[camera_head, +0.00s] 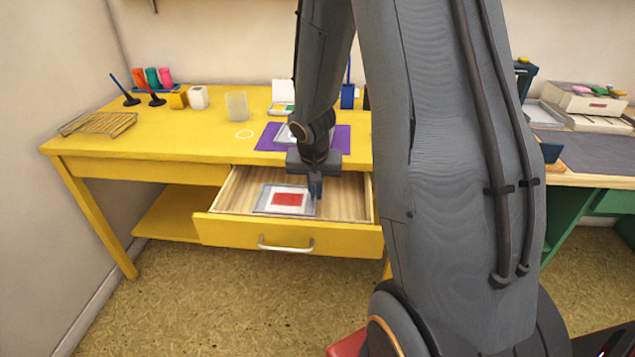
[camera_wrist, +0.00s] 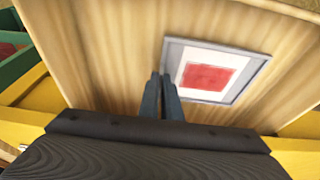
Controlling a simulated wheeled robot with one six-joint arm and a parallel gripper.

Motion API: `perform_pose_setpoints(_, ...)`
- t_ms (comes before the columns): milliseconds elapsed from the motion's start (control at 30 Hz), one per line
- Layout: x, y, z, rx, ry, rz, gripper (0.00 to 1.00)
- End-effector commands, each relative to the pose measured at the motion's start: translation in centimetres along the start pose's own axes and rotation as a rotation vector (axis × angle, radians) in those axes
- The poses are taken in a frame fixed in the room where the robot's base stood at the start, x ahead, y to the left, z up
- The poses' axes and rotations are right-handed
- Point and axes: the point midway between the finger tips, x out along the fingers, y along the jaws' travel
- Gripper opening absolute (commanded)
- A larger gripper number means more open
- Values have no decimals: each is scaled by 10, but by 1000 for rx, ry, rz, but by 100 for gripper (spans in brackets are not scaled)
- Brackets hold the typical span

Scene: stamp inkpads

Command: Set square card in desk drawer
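A square card (camera_head: 288,200), white with a red square in its middle, lies flat inside a shallow grey tray (camera_head: 261,199). The tray is in the open desk drawer (camera_head: 345,206). In the wrist view the card (camera_wrist: 183,78) and the tray's rim (camera_wrist: 169,58) show from above. My gripper (camera_head: 316,190) reaches down into the drawer at the tray's right side. In the wrist view its fingers (camera_wrist: 162,78) are close together at the near left rim, off the card. I cannot tell whether the rim is between them.
The yellow desk (camera_head: 190,125) holds a purple mat (camera_head: 342,137), a frosted cup (camera_head: 236,106), stamps and a wire rack (camera_head: 98,124). The drawer front (camera_head: 220,230) has a metal handle. Bare wood shows around the tray. A second desk stands at the right.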

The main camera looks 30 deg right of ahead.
Motion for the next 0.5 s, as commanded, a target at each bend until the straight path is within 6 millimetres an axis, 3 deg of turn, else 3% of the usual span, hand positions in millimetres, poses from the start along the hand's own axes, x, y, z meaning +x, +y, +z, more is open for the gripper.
perform_pose_setpoints(500, 20, 0, -50, 0, -3, 1, 0)
